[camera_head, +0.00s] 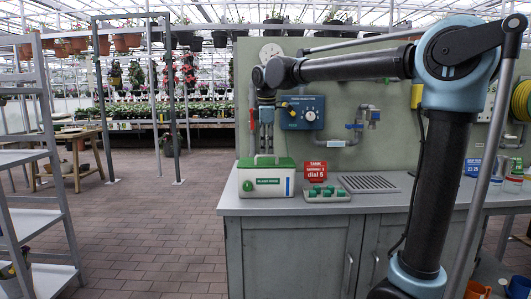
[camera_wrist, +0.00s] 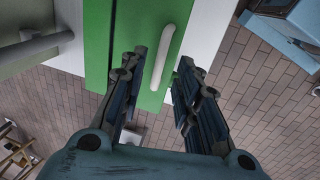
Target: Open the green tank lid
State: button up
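The tank (camera_head: 255,184) is a white box on the grey counter with a green lid (camera_head: 286,164), which looks shut. A white bar handle (camera_head: 266,156) stands on the lid. My gripper (camera_head: 260,125) points down above the left part of the tank. In the wrist view, the green lid (camera_wrist: 97,50) lies below my gripper (camera_wrist: 163,62). The white handle (camera_wrist: 164,55) shows between the two open fingers, and I see no finger closed on it. The remaining height above the handle is hard to judge.
Right of the tank are a tray of green knobs (camera_head: 326,193), a red sign (camera_head: 316,171) and a drain grate (camera_head: 368,184). A blue dial box (camera_head: 302,113) and pipes are on the back panel. A metal rack (camera_head: 40,200) stands at left; brick floor (camera_head: 150,235) is clear between.

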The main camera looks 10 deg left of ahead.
jog(key=shift+w+a+f, duration=0.1)
jog(key=shift+w+f, duration=0.1)
jog(key=shift+f, duration=0.95)
jog(key=shift+c, duration=0.6)
grip_shut()
jog(key=shift+s+a, duration=0.1)
jog(key=shift+a, duration=0.2)
jog(key=shift+d+r, duration=0.15)
jog(key=shift+d, duration=0.1)
jog(key=shift+w, duration=0.2)
